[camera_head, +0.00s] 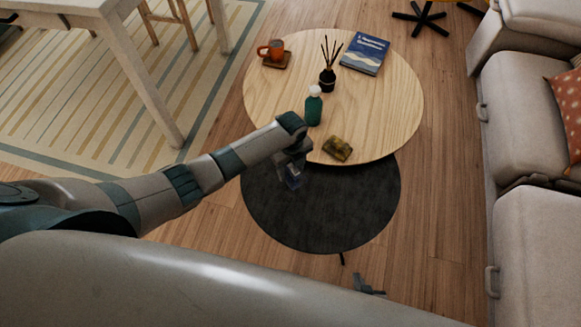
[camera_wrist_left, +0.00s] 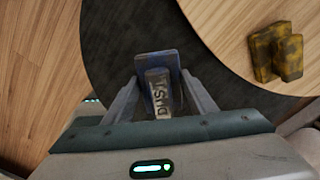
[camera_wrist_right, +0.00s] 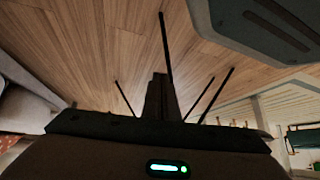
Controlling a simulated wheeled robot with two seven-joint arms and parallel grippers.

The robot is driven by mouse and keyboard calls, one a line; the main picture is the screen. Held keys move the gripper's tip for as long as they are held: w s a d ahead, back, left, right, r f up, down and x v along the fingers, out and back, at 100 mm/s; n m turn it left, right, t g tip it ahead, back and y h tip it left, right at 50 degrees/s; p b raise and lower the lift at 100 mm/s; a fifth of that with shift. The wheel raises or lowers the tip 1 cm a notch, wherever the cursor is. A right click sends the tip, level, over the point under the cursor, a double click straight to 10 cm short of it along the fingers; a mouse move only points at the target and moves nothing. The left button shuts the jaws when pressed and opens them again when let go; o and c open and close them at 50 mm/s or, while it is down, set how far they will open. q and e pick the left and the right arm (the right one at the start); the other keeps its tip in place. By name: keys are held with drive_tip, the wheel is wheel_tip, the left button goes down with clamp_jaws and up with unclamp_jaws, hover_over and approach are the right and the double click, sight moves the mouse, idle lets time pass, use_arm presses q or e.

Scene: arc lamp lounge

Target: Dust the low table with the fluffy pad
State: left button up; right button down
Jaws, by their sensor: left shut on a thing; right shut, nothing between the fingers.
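My left gripper (camera_head: 292,178) is shut on a duster with a pale handle (camera_wrist_left: 158,95) marked "DUST" and a blue pad (camera_wrist_left: 157,62). It holds the duster over the black round low table (camera_head: 330,215), near the edge of the wood top. Whether the pad touches the black surface I cannot tell. The higher light-wood round table (camera_head: 395,110) partly overlaps the black one. My right gripper (camera_head: 368,286) is shut and empty, in front of the black table; its closed fingers show in the right wrist view (camera_wrist_right: 157,97).
On the wood top are a mottled yellow-brown block (camera_head: 337,149), a green bottle (camera_head: 313,108), a reed diffuser (camera_head: 327,80), an orange mug (camera_head: 274,48) on a coaster and a blue book (camera_head: 365,53). A sofa (camera_head: 530,120) stands right. The black top looks bare.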

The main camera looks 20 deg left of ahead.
use_arm(q)
drive_tip(key=shift+s+f, duration=0.3)
